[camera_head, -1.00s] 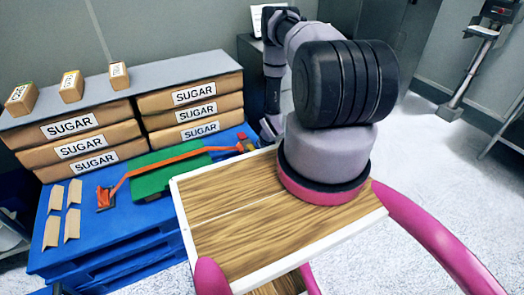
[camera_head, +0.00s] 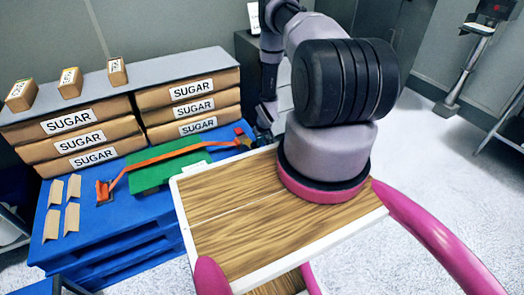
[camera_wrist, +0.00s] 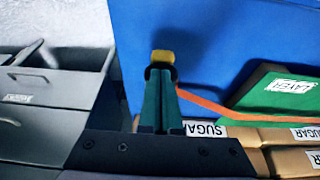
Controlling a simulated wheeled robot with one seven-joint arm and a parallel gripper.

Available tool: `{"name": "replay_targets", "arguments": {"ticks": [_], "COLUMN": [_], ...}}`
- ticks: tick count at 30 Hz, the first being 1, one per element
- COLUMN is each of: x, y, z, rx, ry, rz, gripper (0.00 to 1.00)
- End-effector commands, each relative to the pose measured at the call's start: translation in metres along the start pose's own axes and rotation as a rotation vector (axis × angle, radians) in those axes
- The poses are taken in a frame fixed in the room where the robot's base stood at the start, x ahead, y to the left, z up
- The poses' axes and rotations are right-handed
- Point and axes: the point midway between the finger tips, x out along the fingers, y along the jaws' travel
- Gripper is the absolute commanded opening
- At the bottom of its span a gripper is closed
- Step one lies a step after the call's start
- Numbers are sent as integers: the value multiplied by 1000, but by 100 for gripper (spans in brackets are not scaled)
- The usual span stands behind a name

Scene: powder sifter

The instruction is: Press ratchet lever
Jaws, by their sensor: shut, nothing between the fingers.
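An orange strap (camera_head: 165,156) runs over a green slab (camera_head: 160,172) on the blue pallet. Its near-left end has an orange fitting (camera_head: 103,190). At its right end is a small ratchet with a red part (camera_head: 239,131), close to my arm's end. In the wrist view, the orange strap (camera_wrist: 215,108) leads to a yellow and black piece (camera_wrist: 162,58), which looks like the ratchet lever, directly beyond my fingertips. My gripper (camera_wrist: 161,80) is shut, its green fingers together and empty. Whether the tips touch the piece cannot be told.
Stacked sugar bags (camera_head: 80,140) stand behind the strap on the blue pallet (camera_head: 130,235). Small boxes (camera_head: 70,82) sit on the grey top above. A grey drawer cabinet (camera_wrist: 60,100) is at left in the wrist view. Open floor (camera_head: 430,170) lies to the right.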

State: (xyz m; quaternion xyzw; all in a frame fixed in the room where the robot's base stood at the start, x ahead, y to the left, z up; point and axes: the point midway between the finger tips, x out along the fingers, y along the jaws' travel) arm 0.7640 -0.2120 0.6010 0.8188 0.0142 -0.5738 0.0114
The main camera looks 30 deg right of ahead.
Motion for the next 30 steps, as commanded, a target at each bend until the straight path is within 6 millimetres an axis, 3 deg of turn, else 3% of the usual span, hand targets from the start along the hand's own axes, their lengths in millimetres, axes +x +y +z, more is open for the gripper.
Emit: {"name": "replay_targets", "arguments": {"ticks": [15,30], "x": [-80,-90], "y": [0,0], "z": [37,41], "rx": [-1,-1], "ry": [1,2], "rz": [-1,-1], "gripper": [0,0]}}
